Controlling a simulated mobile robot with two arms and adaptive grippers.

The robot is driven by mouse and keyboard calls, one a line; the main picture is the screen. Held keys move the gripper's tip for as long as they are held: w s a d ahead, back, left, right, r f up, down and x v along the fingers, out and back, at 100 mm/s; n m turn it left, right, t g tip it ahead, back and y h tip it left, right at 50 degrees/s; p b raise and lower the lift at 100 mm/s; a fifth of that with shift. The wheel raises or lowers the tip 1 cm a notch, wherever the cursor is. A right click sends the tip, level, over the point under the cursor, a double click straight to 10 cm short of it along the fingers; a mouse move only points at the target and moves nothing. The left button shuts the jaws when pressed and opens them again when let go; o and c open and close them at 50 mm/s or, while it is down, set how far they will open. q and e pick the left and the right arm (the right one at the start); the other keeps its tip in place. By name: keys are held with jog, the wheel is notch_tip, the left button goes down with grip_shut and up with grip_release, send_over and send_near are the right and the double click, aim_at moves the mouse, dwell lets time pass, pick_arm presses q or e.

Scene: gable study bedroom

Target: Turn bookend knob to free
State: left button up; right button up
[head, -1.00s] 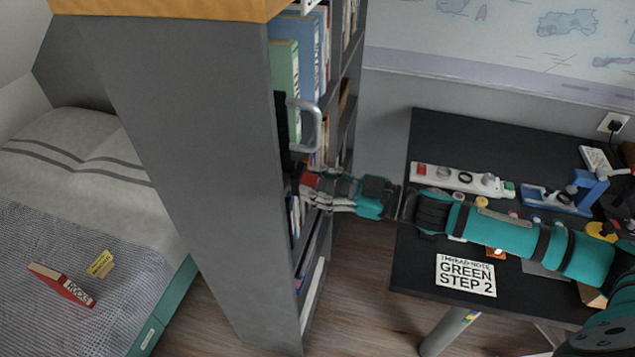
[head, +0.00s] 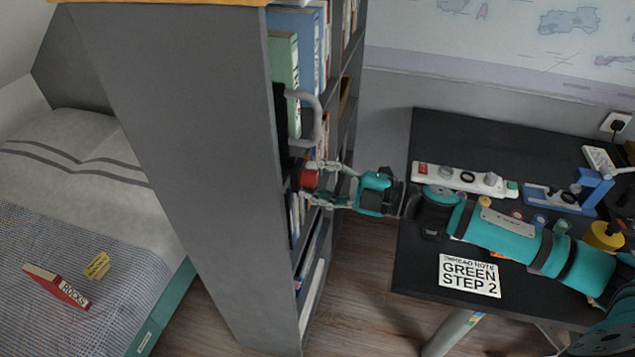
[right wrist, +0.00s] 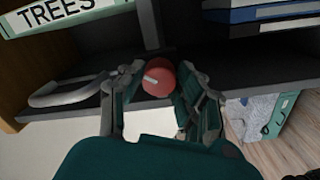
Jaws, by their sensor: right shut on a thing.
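The red bookend knob (head: 307,178) sits at the front of the bookcase (head: 190,150), below a grey curved handle (head: 317,115). My right gripper (head: 316,181) reaches it from the right and is shut on the knob. In the right wrist view the knob (right wrist: 158,77) is round and red with a pale mark on its face, and it lies between the fingers of my right gripper (right wrist: 157,88). The grey handle (right wrist: 70,93) shows to the left there. My left gripper is out of view.
A black desk (head: 420,262) at the right holds a white panel with knobs (head: 466,179), a blue stand (head: 586,190) and a "GREEN STEP 2" note (head: 469,275). A bed (head: 100,230) with a red book (head: 57,288) is at the left. Books fill the shelves.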

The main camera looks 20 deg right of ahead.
jog(key=n+b, duration=0.1)
jog(key=n, duration=0.2)
jog(key=shift+f+n+b, duration=0.15)
jog(key=shift+n+b, duration=0.15)
jog(key=shift+n, duration=0.1)
jog(key=shift+n+b, duration=0.9)
jog(key=shift+n, duration=1)
jog(key=o, duration=1.1)
jog(key=shift+o, duration=0.2)
jog(key=shift+d, duration=0.1)
jog(key=v, duration=1.2)
jog(key=shift+w, duration=0.1)
